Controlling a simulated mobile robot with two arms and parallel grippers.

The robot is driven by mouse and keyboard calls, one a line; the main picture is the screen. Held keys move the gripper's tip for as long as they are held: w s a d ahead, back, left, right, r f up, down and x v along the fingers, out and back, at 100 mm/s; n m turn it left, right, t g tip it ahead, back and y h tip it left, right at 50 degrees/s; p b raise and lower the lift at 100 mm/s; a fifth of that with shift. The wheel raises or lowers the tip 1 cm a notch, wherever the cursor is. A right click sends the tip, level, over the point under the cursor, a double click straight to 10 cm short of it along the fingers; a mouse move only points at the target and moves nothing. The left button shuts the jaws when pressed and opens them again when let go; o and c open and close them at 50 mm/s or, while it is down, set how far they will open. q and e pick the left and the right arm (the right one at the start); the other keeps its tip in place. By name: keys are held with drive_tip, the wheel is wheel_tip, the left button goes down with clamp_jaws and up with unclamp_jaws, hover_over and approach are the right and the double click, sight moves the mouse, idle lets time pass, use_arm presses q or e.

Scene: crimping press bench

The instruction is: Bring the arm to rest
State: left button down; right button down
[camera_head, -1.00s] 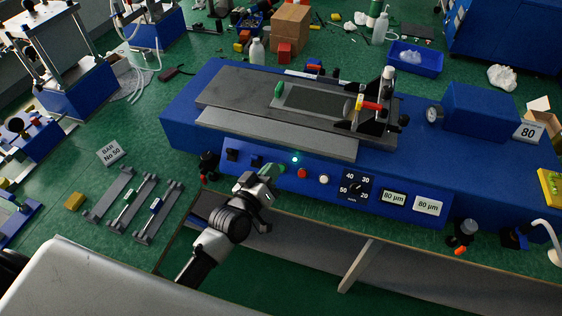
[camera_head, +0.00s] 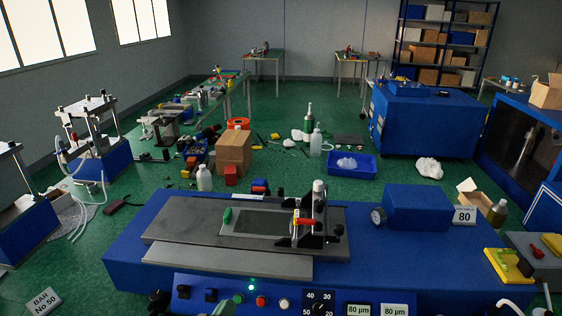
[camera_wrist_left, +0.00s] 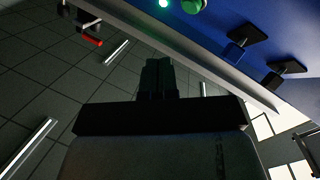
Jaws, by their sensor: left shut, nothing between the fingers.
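My left gripper (camera_wrist_left: 158,78) shows in the wrist view with its dark fingers together and nothing between them. It is below the front panel of the blue machine, apart from it. The lamp (camera_wrist_left: 163,3) also shows in the wrist view. My right gripper is not in view.
A cardboard box (camera_head: 234,152), a white bottle (camera_head: 204,178) and a blue tray (camera_head: 352,165) stand behind the machine. A small press (camera_head: 98,160) stands at the left. A blue cabinet (camera_head: 425,125) and shelves (camera_head: 440,45) are farther back.

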use_arm(q)
drive_tip(key=s+a+f+m+g+y+b, duration=0.1)
drive_tip(key=s+f+g, duration=0.3)
drive_tip(key=f, duration=0.6)
drive_tip(key=s+a+f+m+g+y, duration=0.1)
drive_tip(key=s+f, duration=0.4)
drive_tip(key=f, duration=0.6)
drive_tip(key=s+a+f+m+g+y+b, duration=0.1)
drive_tip(key=s+a+f+g, duration=0.3)
drive_tip(key=f, duration=0.6)
drive_tip(key=s+f+m+g, duration=0.1)
drive_tip(key=s+f+g, duration=0.1)
drive_tip(key=s+f, duration=0.3)
drive_tip(key=s+a+f+m+g+y, duration=0.1)
drive_tip(key=s+f, duration=0.4)
drive_tip(key=s, duration=0.9)
drive_tip(key=s+a+f+g+b, duration=0.1)
drive_tip(key=s+f+g, duration=0.3)
drive_tip(key=s, duration=0.5)
drive_tip(key=shift+s+f+m+y, duration=0.3)
drive_tip(key=shift+f+m, duration=0.1)
drive_tip(key=shift+f, duration=0.35)
idle(1.1)
